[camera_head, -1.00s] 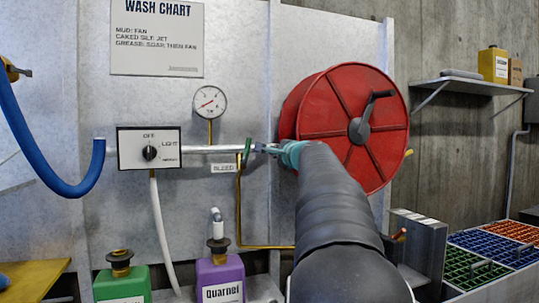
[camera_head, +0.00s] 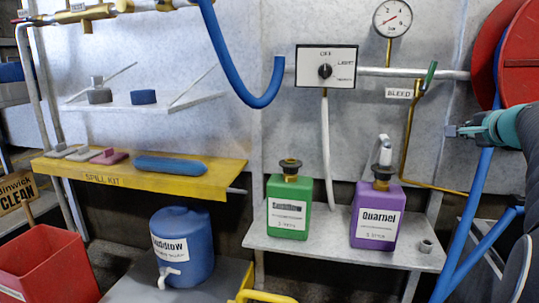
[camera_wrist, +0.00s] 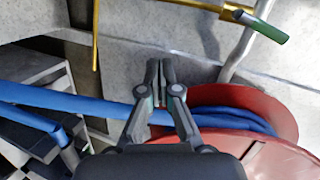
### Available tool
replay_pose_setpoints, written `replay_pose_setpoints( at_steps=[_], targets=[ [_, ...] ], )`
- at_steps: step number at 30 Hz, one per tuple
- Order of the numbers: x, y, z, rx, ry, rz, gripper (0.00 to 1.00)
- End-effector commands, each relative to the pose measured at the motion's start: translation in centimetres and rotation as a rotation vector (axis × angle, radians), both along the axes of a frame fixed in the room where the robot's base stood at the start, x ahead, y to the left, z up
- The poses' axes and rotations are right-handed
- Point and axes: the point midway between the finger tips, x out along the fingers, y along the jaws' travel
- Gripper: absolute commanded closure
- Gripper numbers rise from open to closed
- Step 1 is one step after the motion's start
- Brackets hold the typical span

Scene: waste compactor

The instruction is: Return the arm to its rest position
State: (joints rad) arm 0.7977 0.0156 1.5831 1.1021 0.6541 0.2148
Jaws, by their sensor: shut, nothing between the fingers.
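My gripper (camera_head: 452,131) is at the right of the head view, in front of the grey panel and left of the red hose reel (camera_head: 517,62). Its fingers point left and are closed with nothing between them. In the wrist view my gripper (camera_wrist: 153,62) shows with both fingertips together. The red reel (camera_wrist: 284,160) lies below and right of it there, with blue hose (camera_wrist: 232,119) wound on it. The green bleed lever (camera_head: 430,76) is above my gripper and apart from it; it also shows in the wrist view (camera_wrist: 262,28).
A control box (camera_head: 326,66) and a gauge (camera_head: 393,18) are on the panel. Green (camera_head: 289,203) and purple (camera_head: 377,215) jugs stand on a low shelf (camera_head: 330,249). A yellow spill-kit shelf (camera_head: 215,180), a blue water container (camera_head: 183,246) and a red bin (camera_head: 45,265) are left. Blue hose (camera_head: 471,215) hangs below my gripper.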

Motion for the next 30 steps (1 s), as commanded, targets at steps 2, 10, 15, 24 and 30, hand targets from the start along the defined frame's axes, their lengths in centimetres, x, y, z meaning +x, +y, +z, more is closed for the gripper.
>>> replay_pose_setpoints(
  at_steps=[2,10,15,24,30],
  targets=[
    [-1.5,3.1,-3.7,-0.080,0.145,0.077,1.00],
    [-8.9,15.8,-13.4,-0.371,0.566,0.434,1.00],
    [-16.1,23.2,-17.2,-0.591,0.771,0.689,1.00],
    [-26.3,31.1,-19.2,-0.955,0.882,1.004,1.00],
    [-27.4,34.2,-16.8,-1.054,0.777,1.069,1.00]
  ],
)
